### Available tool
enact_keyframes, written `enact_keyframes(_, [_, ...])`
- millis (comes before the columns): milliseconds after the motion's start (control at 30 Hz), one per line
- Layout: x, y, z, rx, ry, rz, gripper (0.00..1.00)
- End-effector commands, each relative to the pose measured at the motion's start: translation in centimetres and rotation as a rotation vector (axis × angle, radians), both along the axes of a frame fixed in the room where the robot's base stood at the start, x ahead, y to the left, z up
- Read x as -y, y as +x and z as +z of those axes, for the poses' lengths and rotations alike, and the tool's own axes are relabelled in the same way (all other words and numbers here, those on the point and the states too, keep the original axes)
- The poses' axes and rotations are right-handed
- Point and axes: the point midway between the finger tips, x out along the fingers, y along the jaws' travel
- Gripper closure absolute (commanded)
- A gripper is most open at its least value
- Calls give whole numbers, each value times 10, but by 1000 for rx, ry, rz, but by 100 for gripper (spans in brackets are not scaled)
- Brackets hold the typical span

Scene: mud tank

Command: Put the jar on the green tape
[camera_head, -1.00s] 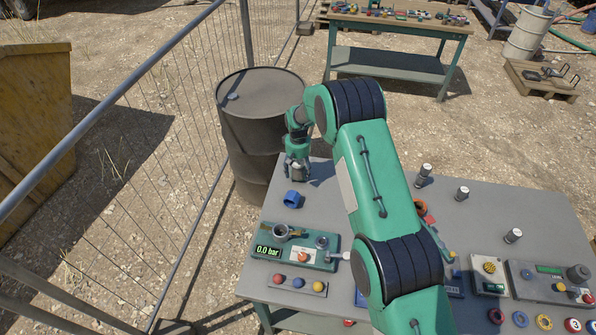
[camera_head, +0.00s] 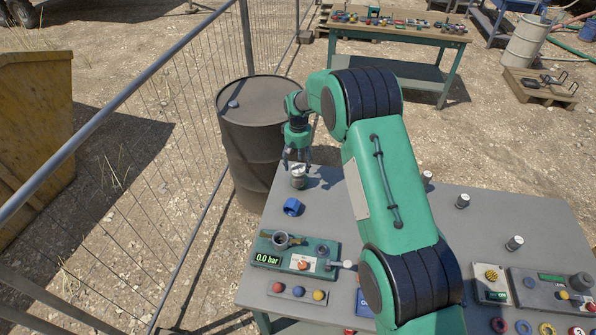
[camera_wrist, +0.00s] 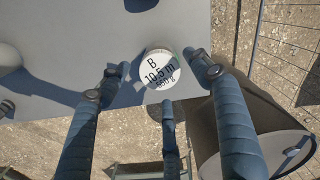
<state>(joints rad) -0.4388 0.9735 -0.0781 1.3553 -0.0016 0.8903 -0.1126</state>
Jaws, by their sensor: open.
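A small grey jar (camera_head: 298,178) with a pale lid stands upright near the table's far left corner. In the wrist view its lid (camera_wrist: 160,69) reads "B 10.5 m 660 g". My gripper (camera_head: 298,158) points down just above this jar. Its three fingers are open, and in the wrist view they are spread around the lid with gaps between. Similar small jars stand further right: one beside my arm (camera_head: 427,177), one near the middle (camera_head: 463,201) and one nearer the front (camera_head: 514,243). I cannot make out green tape; my arm hides part of the table.
A blue ring-shaped part (camera_head: 292,207) lies close in front of the jar. A green gauge panel (camera_head: 265,258) and a button strip (camera_head: 298,292) are nearer the front. A dark barrel (camera_head: 245,140) and wire fence stand left. Coloured rings (camera_head: 523,327) lie at the front right.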

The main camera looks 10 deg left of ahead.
Motion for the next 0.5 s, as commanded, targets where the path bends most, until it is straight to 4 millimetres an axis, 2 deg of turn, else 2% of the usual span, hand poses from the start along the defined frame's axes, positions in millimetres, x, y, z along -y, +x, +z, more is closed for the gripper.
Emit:
enact_keyframes(200, [0,-1,21,-1,-1,0,36])
enact_keyframes(500, [0,-1,28,-1,-1,0,36])
